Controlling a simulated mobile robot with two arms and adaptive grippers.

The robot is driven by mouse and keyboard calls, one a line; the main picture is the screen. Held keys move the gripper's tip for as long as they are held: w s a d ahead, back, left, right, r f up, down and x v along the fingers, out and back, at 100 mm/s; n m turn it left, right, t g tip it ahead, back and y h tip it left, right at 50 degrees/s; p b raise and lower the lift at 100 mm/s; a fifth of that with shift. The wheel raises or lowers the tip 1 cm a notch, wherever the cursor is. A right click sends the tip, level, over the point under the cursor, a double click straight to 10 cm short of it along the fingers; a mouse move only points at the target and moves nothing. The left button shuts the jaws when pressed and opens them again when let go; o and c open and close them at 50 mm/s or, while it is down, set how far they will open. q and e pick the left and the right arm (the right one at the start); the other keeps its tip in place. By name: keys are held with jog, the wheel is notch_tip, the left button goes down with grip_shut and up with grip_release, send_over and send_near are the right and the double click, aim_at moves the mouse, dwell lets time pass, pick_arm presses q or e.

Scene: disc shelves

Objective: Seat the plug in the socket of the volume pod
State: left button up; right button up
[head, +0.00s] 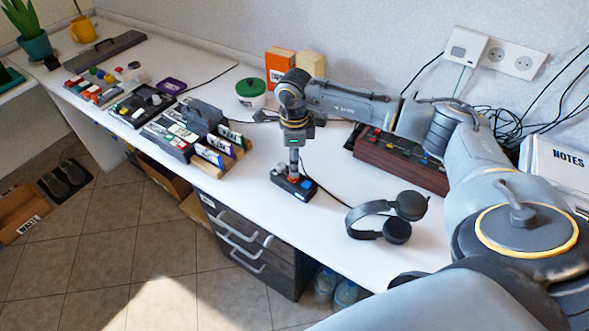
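A small orange-red piece at the fingertips looks like the plug (295,178), held low at the pod's top. A thin black cable runs from beside the fingers to the headphones (386,217). The socket is hidden under the fingertips, so I cannot tell whether the plug is in it. My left gripper is out of view.
A wooden-sided mixer (400,162) stands behind, under my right arm. A green-lidded pot (251,93) and an orange box (279,67) stand at the back. Racks of labelled discs (218,150) are to the left. The desk's front strip around the pod is clear.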

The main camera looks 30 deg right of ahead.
notch_tip(320, 180, up, 8)
jog(key=shift+r+b, duration=0.2)
jog(key=shift+b, duration=0.25)
